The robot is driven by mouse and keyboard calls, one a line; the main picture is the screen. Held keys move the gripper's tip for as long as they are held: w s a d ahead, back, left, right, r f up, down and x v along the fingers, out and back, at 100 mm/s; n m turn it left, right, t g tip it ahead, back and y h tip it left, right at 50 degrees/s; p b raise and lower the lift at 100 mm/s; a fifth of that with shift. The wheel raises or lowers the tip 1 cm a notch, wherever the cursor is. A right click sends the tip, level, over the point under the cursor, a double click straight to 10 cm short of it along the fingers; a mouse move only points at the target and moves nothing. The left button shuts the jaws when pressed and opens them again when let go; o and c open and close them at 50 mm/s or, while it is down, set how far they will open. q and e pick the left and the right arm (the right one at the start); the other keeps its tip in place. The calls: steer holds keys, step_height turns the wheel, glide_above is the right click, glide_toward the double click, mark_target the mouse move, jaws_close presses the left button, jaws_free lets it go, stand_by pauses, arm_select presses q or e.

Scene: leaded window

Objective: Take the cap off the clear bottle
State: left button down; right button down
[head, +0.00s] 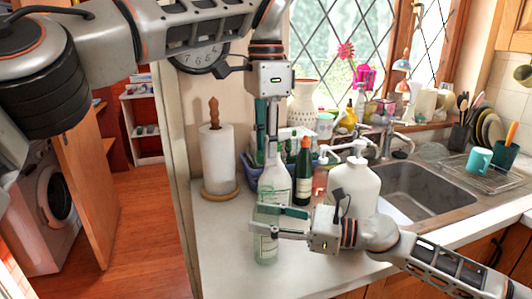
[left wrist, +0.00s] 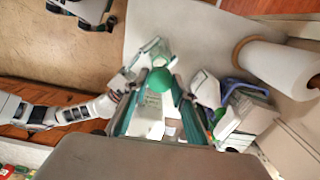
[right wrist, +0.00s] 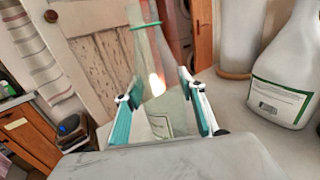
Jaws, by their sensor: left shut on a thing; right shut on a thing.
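The clear bottle (head: 265,249) stands upright near the front left of the counter, a pale label on it. My right gripper (head: 282,222) is shut on its body. In the right wrist view the bottle (right wrist: 157,85) rises between the fingers, and a green band (right wrist: 145,26) shows high on its neck. My left gripper (head: 271,160) points down from above. In the left wrist view the round green cap (left wrist: 159,80) sits between my left fingertips (left wrist: 161,84), which are shut on it. I cannot tell whether the cap touches the bottle's neck.
A dark green bottle (head: 303,178) stands behind. A paper towel roll (head: 217,163) is at the left, the sink (head: 425,188) at the right. The front left of the counter (head: 222,262) is clear.

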steer(key=c, duration=1.2)
jaws_free()
